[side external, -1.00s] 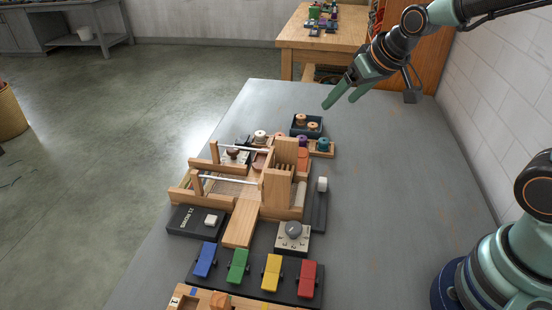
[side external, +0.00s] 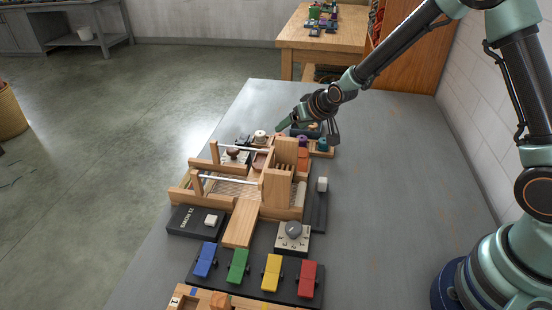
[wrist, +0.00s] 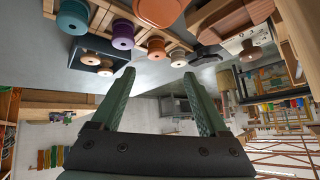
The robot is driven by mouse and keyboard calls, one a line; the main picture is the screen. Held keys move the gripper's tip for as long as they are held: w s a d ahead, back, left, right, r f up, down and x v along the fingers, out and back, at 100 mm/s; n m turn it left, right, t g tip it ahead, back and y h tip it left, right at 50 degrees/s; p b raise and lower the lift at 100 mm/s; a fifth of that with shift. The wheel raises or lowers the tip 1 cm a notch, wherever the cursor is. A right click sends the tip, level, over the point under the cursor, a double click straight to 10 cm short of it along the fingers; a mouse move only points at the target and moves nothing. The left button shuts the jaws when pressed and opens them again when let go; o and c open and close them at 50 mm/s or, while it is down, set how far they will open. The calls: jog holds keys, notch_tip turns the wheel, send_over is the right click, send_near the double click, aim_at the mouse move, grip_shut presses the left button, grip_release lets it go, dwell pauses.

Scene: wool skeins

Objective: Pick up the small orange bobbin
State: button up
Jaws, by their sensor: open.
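An orange bobbin (wrist: 156,46) stands in the wrist view between a purple bobbin (wrist: 122,33) and a pale one (wrist: 178,58). It lies just beyond the gap between my fingertips, untouched. Two more orange-tan bobbins (wrist: 91,59) sit in a dark tray (wrist: 78,46) to its left. In the side external view my gripper (side external: 281,128) is low over the far end of the bench, in front of part of the tray, and I cannot make out the rack's orange bobbin there. My gripper (wrist: 158,73) is open and empty.
A teal bobbin (side external: 322,144) and a white bobbin (side external: 260,135) stand close by. The wooden loom (side external: 283,178) rises just nearer the camera. Coloured pedals (side external: 271,272) lie at the near end. The bench's right side (side external: 400,180) is clear.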

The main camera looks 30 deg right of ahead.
aim_at(280, 135)
jog(key=shift+d+x, duration=0.2)
jog(key=shift+x, duration=1.95)
jog(key=shift+d+x, duration=0.2)
jog(key=shift+x, duration=2)
grip_shut()
